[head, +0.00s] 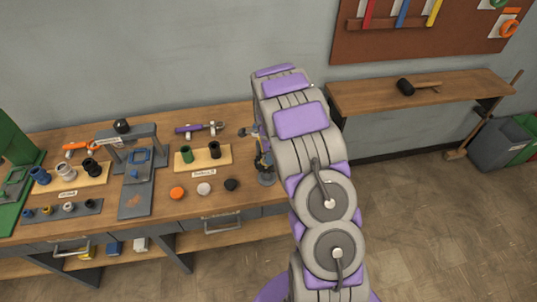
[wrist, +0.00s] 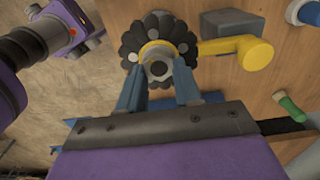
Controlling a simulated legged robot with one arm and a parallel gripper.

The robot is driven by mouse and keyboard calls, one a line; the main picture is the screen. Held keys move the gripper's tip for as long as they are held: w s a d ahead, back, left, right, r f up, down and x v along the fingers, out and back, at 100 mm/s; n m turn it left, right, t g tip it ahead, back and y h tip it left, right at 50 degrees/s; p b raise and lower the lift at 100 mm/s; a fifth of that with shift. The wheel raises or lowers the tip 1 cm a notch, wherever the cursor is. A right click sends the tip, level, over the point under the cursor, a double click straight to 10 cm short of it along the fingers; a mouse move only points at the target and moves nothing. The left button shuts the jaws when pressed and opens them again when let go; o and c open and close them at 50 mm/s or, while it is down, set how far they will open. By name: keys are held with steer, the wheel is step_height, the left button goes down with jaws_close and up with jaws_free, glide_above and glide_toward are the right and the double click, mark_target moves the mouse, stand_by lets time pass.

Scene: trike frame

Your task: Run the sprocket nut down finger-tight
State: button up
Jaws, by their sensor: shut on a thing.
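In the wrist view the sprocket (wrist: 131,39) is a dark scalloped wheel with a yellow ring around its centre. The sprocket nut (wrist: 158,69) is a grey round piece with a hole, in front of that centre. My gripper (wrist: 158,78) has its two blue fingers on either side of the nut and is shut on it. The nut's threads and its seat against the sprocket are hidden. A yellow crank-like arm (wrist: 240,50) lies to the right of the sprocket. In the head view my arm hides the gripper and the nut.
The wooden workbench (head: 250,198) holds a grey press-like fixture (head: 135,190), boards with several sockets (head: 187,155), and orange, white and black discs (head: 204,188). A dark stand with yellow parts (head: 264,165) is close beside my arm. A shelf with a mallet (head: 405,87) is at right.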

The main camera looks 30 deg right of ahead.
steer(key=shift+w+r, duration=0.25)
steer(key=o, duration=1.1)
steer(key=shift+s+f, duration=0.1)
steer(key=shift+f, duration=0.05)
steer(key=shift+c, duration=0.2)
step_height(320, 180, up, 17)
